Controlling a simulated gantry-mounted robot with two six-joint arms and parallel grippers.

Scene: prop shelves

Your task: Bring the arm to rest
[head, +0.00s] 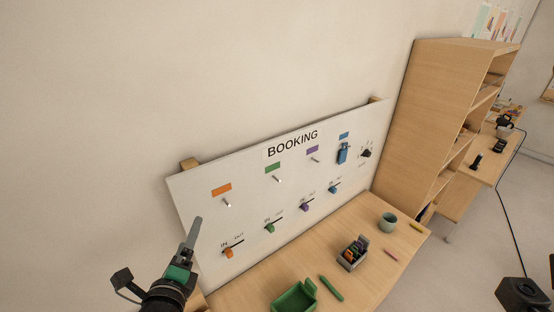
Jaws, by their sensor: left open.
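My left gripper (193,236) comes in from the lower left and points up in front of the left end of the white BOOKING board (240,208). It is seen nearly side-on, with its jaws open and nothing visible between them. It appears apart from the board, though the exact gap is hard to judge. The right gripper is not in view.
The board has several pegs, coloured sliders and a blue tag (343,153). A wooden shelf (430,110) stands right.

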